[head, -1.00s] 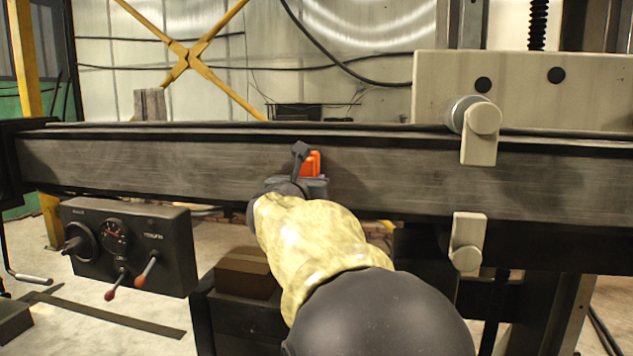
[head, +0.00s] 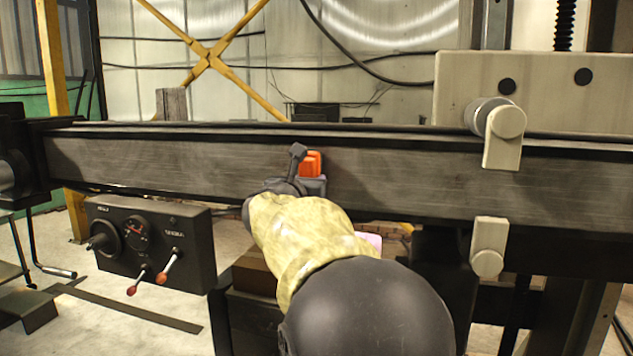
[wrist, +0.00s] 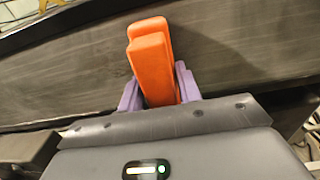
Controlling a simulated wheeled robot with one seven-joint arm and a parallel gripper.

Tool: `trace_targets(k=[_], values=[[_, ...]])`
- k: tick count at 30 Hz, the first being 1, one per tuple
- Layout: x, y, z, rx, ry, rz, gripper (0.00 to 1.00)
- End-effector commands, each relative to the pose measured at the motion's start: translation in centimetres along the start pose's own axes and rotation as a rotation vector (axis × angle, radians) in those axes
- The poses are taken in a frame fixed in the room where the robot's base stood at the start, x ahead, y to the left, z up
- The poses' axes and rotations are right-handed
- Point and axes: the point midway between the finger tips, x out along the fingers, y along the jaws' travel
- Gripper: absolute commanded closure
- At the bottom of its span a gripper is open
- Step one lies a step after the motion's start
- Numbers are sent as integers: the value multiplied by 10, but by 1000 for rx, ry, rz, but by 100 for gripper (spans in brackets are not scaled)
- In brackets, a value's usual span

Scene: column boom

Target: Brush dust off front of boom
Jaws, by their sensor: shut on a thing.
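The boom (head: 400,180) is a long dark grey beam running across the head view. Its front face, with faint scratches and paler dusty streaks, also fills much of the wrist view (wrist: 230,50). My gripper (wrist: 160,95) is shut on an orange brush (wrist: 152,55), with a lilac finger on each side of it. The brush's orange part also shows in the head view (head: 312,163), in front of the boom's face left of the middle. Its bristles are hidden, and I cannot tell whether it touches the boom.
A dark control box (head: 150,240) with a gauge and red-tipped levers hangs below the boom at left. Pale clamp brackets (head: 503,135) stick out at right. A brown block (head: 255,270) stands below my arm. A small pink thing (head: 370,240) shows behind my arm.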

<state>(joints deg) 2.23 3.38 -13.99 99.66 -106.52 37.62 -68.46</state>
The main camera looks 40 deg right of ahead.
Motion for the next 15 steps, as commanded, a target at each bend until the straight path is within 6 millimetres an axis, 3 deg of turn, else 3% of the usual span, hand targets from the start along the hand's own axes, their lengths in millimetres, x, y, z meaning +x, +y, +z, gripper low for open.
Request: trace_targets(k=[15], values=[[0,12,1,0,0,1,84]])
